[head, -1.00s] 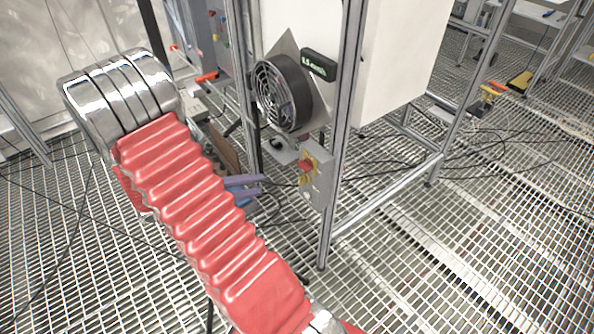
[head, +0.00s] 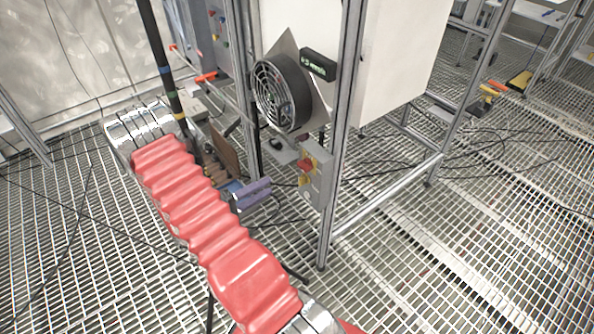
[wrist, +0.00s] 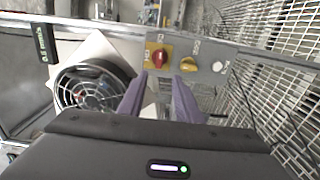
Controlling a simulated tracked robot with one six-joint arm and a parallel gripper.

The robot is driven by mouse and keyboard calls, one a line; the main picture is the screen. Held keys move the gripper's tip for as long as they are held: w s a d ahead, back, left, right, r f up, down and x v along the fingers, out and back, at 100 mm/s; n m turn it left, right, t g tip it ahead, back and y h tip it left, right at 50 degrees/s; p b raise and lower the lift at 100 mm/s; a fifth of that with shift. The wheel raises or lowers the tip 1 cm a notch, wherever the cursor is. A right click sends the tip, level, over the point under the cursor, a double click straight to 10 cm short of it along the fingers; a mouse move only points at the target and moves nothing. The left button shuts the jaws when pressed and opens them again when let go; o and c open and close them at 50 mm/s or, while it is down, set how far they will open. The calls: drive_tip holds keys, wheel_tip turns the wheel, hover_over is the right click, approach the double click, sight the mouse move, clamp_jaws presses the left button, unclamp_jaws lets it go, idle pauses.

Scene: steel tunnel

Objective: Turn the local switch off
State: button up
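A grey switch box (head: 318,182) is fixed to a metal post, with a red knob (head: 305,166) on a yellow plate and a yellow knob below it. In the wrist view the red knob (wrist: 160,55) stands just beyond and between my fingertips. The yellow knob (wrist: 188,64) is beside the right fingertip, and a white round button (wrist: 218,67) is farther right. The labels are too small to read, so I cannot tell which is the local switch. My gripper (wrist: 160,84) has purple fingers, spread apart and empty. In the head view my gripper (head: 254,192) is left of the box, apart from it.
A metal frame post (head: 343,130) stands beside the box. Cables (head: 480,150) lie on the grating floor. Equipment stands behind my gripper.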

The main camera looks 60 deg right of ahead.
sight(301, 169)
drive_tip(key=shift+d, duration=0.1)
drive_tip(key=x, duration=1.3)
drive_tip(key=shift+s+d, duration=0.2)
drive_tip(key=shift+d, duration=0.05)
drive_tip(key=shift+c, duration=0.4)
clamp_jaws()
drive_tip(key=shift+a, duration=0.15)
